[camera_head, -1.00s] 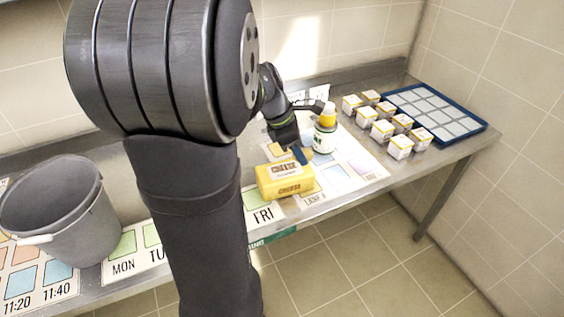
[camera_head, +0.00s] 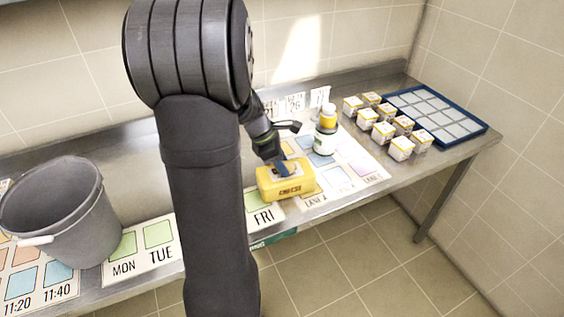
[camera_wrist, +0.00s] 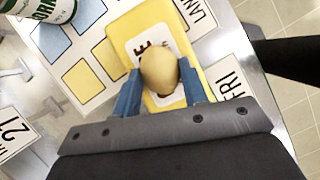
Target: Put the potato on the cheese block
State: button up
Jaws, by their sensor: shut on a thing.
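The potato (camera_wrist: 160,72) is a tan, rounded lump between the two blue fingertips of my gripper (camera_wrist: 160,92) in the wrist view. My gripper is shut on it and holds it over the cheese block (camera_wrist: 127,36). The cheese block is a yellow block with a white label, lying near the table's front edge in the head view (camera_head: 287,190). There my gripper (camera_head: 281,168) is right above the block's top. The potato is hidden in the head view. I cannot tell whether the potato touches the block.
Several small boxes (camera_head: 383,131) and a blue-rimmed tray (camera_head: 441,112) are at the right. A grey bucket (camera_head: 60,215) stands at the left. Printed cards lie on the metal table.

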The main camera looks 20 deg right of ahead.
aim_at(288, 163)
jog(key=shift+f, duration=0.15)
jog(key=o, duration=1)
jog(key=v, duration=1.2)
jog(key=x, duration=1.1)
jog(key=shift+s+d+f, duration=0.1)
jog(key=shift+d+f, duration=0.05)
jog(key=shift+f, duration=0.1)
jog(key=shift+d+r, duration=0.1)
jog(key=shift+r, duration=1.55)
